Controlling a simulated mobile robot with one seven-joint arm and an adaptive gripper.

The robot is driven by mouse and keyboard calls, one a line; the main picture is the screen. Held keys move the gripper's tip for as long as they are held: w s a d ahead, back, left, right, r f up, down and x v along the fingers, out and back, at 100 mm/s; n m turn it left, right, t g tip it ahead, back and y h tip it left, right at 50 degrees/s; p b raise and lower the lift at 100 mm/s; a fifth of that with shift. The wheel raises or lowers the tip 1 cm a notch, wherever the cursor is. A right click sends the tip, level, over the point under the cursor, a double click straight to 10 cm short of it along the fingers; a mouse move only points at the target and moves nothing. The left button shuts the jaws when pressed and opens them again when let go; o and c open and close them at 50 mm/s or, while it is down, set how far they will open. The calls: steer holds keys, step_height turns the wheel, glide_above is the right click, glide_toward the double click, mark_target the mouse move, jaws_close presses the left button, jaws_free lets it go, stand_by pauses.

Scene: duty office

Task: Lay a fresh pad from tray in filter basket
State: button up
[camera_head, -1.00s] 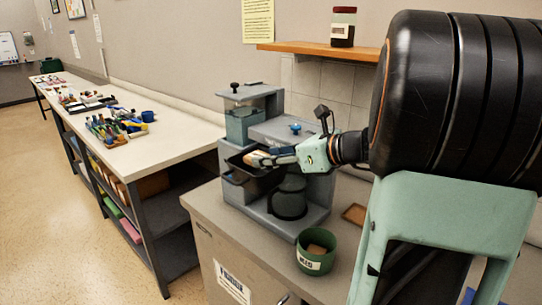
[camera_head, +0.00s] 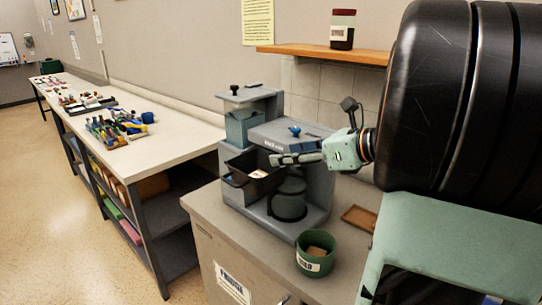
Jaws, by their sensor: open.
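The coffee machine (camera_head: 300,135) stands on the grey counter, with its dark filter basket (camera_head: 236,178) out at the front left. A pale pad (camera_head: 259,174) lies in the basket, toward its right side. My gripper (camera_head: 272,160) is open and empty, just above and right of the pad, apart from it as far as I can tell. A small brown tray (camera_head: 359,218) lies on the counter at the right; its visible part looks bare.
A green tub (camera_head: 318,254) with brownish pieces in it stands at the counter's front. A glass carafe (camera_head: 289,196) sits in the machine below the basket. A jar (camera_head: 342,30) stands on the wooden shelf (camera_head: 320,51). A long workbench (camera_head: 150,145) with tools is at the left.

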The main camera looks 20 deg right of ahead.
steer(key=v, duration=0.5)
steer(key=shift+s+d+r, duration=0.15)
steer(key=shift+s+d, duration=0.05)
steer(key=shift+s, duration=0.15)
